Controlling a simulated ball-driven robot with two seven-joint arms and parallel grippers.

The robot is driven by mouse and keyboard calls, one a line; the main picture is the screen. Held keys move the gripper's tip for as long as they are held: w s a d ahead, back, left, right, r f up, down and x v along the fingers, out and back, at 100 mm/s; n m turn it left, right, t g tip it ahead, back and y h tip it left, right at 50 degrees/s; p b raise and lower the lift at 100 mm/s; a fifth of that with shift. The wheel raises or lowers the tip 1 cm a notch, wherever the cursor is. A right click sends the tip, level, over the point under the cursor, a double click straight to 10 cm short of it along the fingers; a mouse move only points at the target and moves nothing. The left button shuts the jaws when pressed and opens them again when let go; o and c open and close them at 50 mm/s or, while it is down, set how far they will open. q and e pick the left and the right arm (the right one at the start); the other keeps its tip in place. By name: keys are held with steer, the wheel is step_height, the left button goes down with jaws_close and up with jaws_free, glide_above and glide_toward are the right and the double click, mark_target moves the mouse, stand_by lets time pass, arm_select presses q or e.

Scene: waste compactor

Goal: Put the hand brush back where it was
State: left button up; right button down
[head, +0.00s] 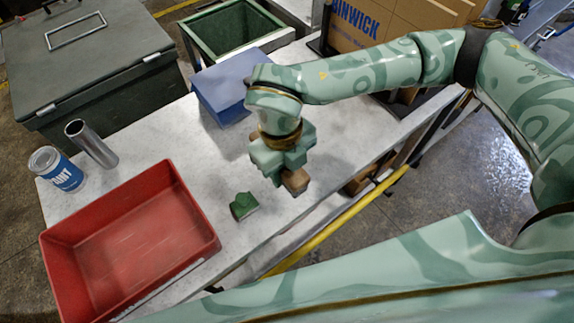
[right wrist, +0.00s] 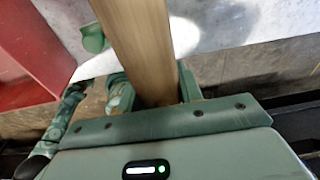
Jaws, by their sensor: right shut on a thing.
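My right gripper (head: 283,166) hangs over the right part of the grey worktable (head: 222,178). It is shut on the hand brush (head: 296,181), of which only a brown wooden part shows below the fingers in the head view. In the right wrist view the brush (right wrist: 143,45) is a long wooden bar running up from between the fingers to the top edge. Its bristles cannot be made out. It appears held above the table, but the height is hard to tell. My left gripper is in neither view.
A small green object (head: 243,205) lies on the table below my right gripper. A red tray (head: 203,250) is at the left front, with a paint can (head: 66,177) and metal tube (head: 97,148) behind. A blue box (head: 228,88) stands further back. A yellow rail (head: 325,235) runs along the right side.

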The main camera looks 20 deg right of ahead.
steer(key=w+f, duration=0.1)
steer(key=f, duration=0.1)
steer(key=w+d+f+b, duration=0.1)
steer(key=w+f, duration=0.3)
steer(key=shift+w+d, duration=0.2)
steer(key=shift+d, duration=0.15)
steer(key=f, duration=0.1)
steer(key=f+b, duration=0.1)
steer(key=f, duration=0.2)
steer(key=shift+w+d, duration=0.1)
steer(key=shift+w, duration=0.25)
steer(key=shift+r, duration=0.15)
steer(key=c, duration=0.9)
jaws_free()
steer(key=r, duration=0.4)
steer(key=r+p, duration=0.1)
steer(key=r, duration=0.3)
steer(key=w+r, duration=0.1)
steer(key=r, duration=0.3)
steer(key=shift+a+p, duration=0.25)
steer(key=shift+p, duration=0.1)
